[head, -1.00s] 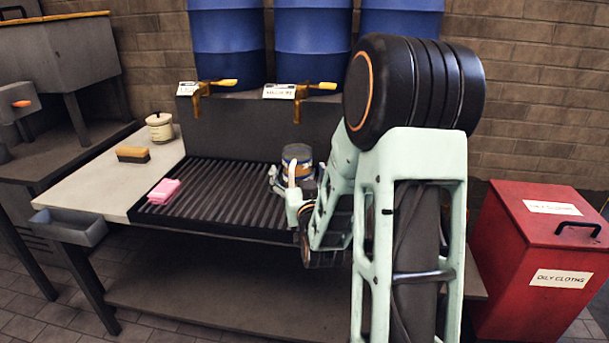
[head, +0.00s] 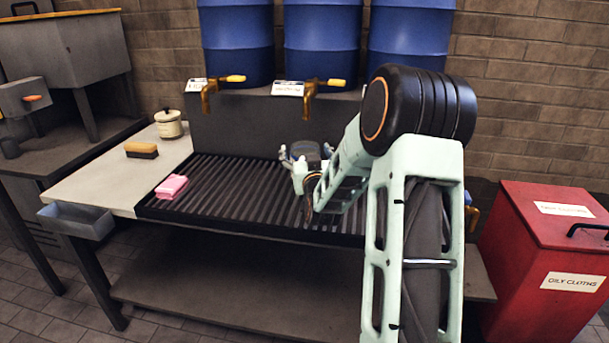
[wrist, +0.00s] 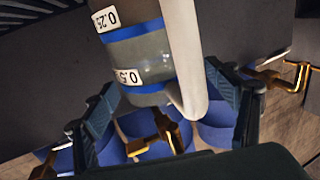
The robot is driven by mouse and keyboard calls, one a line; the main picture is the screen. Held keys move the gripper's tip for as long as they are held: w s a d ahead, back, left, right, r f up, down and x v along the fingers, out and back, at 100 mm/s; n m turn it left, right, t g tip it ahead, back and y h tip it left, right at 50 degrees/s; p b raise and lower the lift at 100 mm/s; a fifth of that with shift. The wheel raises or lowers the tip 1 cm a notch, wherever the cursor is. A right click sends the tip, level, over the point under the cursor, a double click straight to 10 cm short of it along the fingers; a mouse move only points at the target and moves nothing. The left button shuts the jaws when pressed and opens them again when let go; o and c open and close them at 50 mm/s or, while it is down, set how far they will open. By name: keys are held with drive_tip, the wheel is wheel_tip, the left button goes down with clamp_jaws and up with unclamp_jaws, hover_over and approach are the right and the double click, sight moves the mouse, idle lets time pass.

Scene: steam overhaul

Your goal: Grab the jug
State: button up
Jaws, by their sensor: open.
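The jug (head: 308,149) stands on the dark slatted rack (head: 225,192). In the head view only its dark upper part shows; my gripper hides the rest. In the wrist view the jug (wrist: 138,62) is clear grey with blue bands, "0.25" and "0.5" labels and a white handle (wrist: 184,60). My gripper (head: 305,158) is open at the jug's near side. In the wrist view my gripper's fingers (wrist: 161,82) stand on either side of the jug and handle, with gaps visible between them and it.
Blue barrels (head: 322,40) with brass taps (head: 310,95) stand behind the rack. A pink cloth (head: 172,186), a brush (head: 141,150) and a lidded tin (head: 169,124) are to the left. A red bin (head: 540,262) stands right. The left rack is mostly clear.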

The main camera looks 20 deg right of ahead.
drive_tip(key=shift+w, duration=0.1)
drive_tip(key=c, duration=2)
drive_tip(key=shift+r, duration=0.1)
drive_tip(key=shift+c, duration=0.9)
drive_tip(key=shift+r, duration=0.1)
drive_tip(key=shift+r, duration=0.2)
drive_tip(key=r+b+v, duration=0.3)
drive_tip(key=b+v, duration=0.2)
drive_tip(key=v, duration=1.2)
drive_tip(key=shift+s+b, duration=0.35)
drive_tip(key=shift+b, duration=0.05)
